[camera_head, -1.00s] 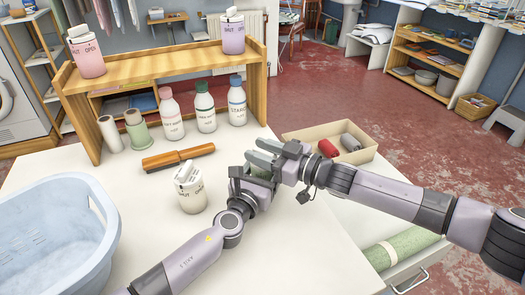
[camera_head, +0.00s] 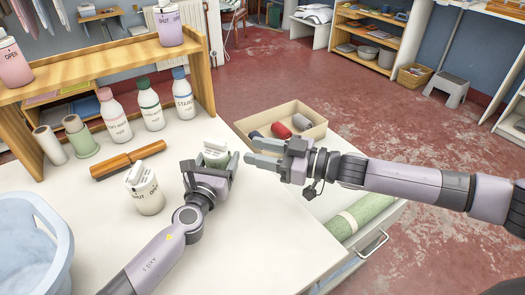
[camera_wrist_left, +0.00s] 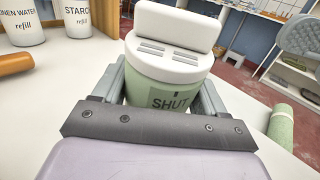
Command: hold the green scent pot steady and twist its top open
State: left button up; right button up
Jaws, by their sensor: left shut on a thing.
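The green scent pot (camera_head: 215,158) stands upright between the fingers of my left gripper (camera_head: 210,168), which is shut on its body. In the left wrist view the pot (camera_wrist_left: 168,88) has a pale green body marked "SHUT" and a white slotted top (camera_wrist_left: 165,48) with a raised white grip. The rest of its label is hidden by the gripper. I cannot tell whether its base touches the table. My right gripper (camera_head: 256,153) is open and empty just right of the pot, fingers pointing left towards it and apart from it.
Refill bottles (camera_head: 150,107) stand behind, by a wooden shelf (camera_head: 95,68) bearing pink and purple pots. A beige box (camera_head: 308,136) is behind the right gripper. A blue basket (camera_head: 62,235) is front left.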

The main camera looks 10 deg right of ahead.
pick_arm(q)
jog(key=shift+s+f, duration=0.1)
jog(key=shift+f, duration=0.2)
jog(key=o, duration=1.1)
jog(key=shift+r, duration=0.15)
